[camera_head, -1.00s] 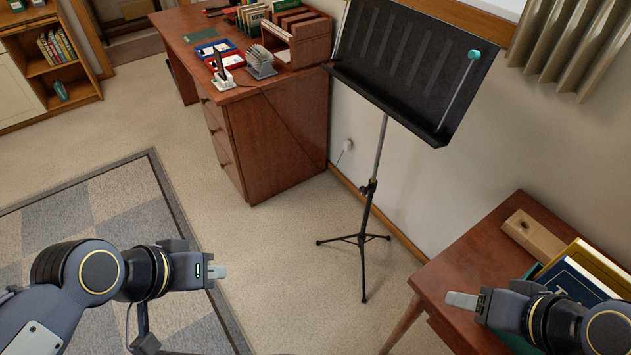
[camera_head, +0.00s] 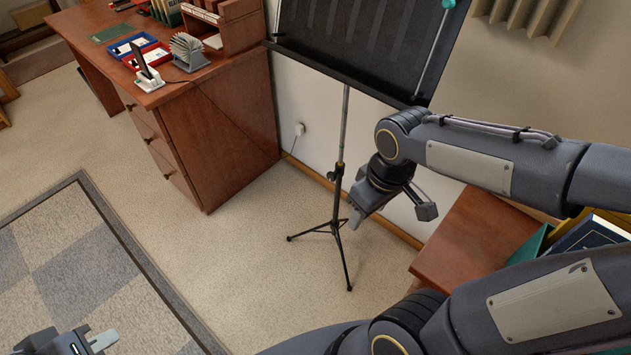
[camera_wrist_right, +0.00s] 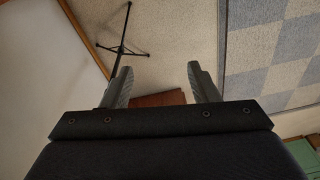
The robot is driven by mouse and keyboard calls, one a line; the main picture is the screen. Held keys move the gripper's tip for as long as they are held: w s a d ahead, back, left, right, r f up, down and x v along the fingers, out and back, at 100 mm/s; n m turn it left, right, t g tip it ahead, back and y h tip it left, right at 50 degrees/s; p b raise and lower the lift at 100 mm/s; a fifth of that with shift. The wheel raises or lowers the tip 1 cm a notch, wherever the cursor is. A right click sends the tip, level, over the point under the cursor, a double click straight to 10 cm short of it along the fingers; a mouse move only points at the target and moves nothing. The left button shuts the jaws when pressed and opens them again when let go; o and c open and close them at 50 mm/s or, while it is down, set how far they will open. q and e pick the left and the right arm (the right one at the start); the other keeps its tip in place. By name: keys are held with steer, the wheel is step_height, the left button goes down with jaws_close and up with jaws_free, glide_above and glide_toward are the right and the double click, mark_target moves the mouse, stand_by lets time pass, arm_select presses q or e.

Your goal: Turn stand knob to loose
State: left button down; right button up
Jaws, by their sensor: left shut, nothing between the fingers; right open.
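The black music stand (camera_head: 352,45) stands by the wall in the head view, on a thin pole (camera_head: 344,120) and tripod legs. A small dark knob (camera_head: 332,176) sits on the pole's lower part, left of my right gripper. My right gripper (camera_head: 357,217) points down just right of the pole, apart from the knob as far as I can tell. In the right wrist view its fingers (camera_wrist_right: 163,85) are spread and empty, with the stand's tripod (camera_wrist_right: 122,50) beyond them. My left gripper (camera_head: 102,342) is shut and empty at the bottom left, far from the stand.
A brown desk (camera_head: 235,115) with trays and a holder stands left of the stand. A small brown table (camera_head: 470,245) with books (camera_head: 590,232) is at the right, below my right arm. The carpet between the desk and the grey-checked rug (camera_head: 85,250) is clear.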

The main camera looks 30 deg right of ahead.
steer(key=w+d+f+n+g+h+b, duration=0.2)
steer(key=w+d+f+n+h+b, duration=0.15)
steer(key=f, duration=0.45)
steer(key=w+d+f+n+g+h+b, duration=0.1)
steer(key=w+d+f+n+h+b, duration=0.15)
steer(key=w+f+b, duration=0.35)
steer(key=n+t+h+b, duration=0.9)
steer(key=n+h+b, duration=0.2)
steer(key=n, duration=0.3)
glide_toward(330, 177)
steer(key=d, duration=0.1)
steer(key=b+x, duration=0.1)
steer(key=x, duration=0.7)
steer(key=shift+w, duration=0.2)
steer(key=c, duration=0.9)
steer(key=shift+r, duration=0.1)
